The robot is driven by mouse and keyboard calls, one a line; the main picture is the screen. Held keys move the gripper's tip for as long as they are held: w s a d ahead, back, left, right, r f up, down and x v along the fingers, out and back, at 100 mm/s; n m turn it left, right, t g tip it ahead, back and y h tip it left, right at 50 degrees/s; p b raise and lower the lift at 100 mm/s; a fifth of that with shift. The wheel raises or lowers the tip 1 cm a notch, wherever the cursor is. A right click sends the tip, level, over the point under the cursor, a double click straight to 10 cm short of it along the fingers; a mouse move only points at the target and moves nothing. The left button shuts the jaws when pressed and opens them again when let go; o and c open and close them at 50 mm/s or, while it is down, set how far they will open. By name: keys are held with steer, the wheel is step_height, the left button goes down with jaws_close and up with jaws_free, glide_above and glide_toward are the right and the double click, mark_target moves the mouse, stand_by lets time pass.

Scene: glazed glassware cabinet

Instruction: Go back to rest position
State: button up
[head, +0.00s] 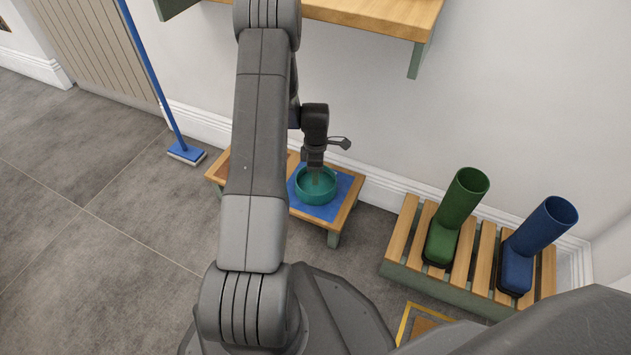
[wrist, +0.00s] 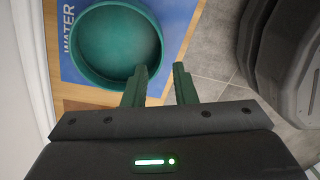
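My gripper (head: 316,180) points down, with its fingertips at or just above the teal bowl in the head view. In the wrist view my gripper (wrist: 160,75) shows two green fingers apart with nothing between them. The round teal bowl (head: 302,195) stands upright on a blue mat (head: 322,213) on a low wooden stand. The bowl also shows in the wrist view (wrist: 115,45), beyond the fingers and to their left, beside the mat's word WATER. I cannot tell whether a finger touches the bowl's rim.
A slatted rack (head: 400,243) at right holds a green boot (head: 456,215) and a blue boot (head: 535,243). A wooden shelf (head: 375,12) juts from the wall above. A blue broom (head: 155,75) leans at left. The grey floor at left is clear.

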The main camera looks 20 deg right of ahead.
mark_target(315, 199)
step_height(315, 199, up, 2)
steer(key=shift+w, duration=0.1)
steer(key=shift+f, duration=0.15)
steer(key=f+b, duration=0.1)
steer(key=f, duration=0.3)
steer(key=s+f+b, duration=0.1)
steer(key=f+b, duration=0.1)
steer(key=f, duration=0.2)
steer(key=f+b, duration=0.1)
steer(key=f, duration=0.3)
steer(key=shift+s+a+f, duration=0.15)
steer(key=shift+a+f, duration=0.1)
steer(key=shift+r+p, duration=0.75)
steer(key=shift+r, duration=1.5)
steer(key=shift+f, duration=0.1)
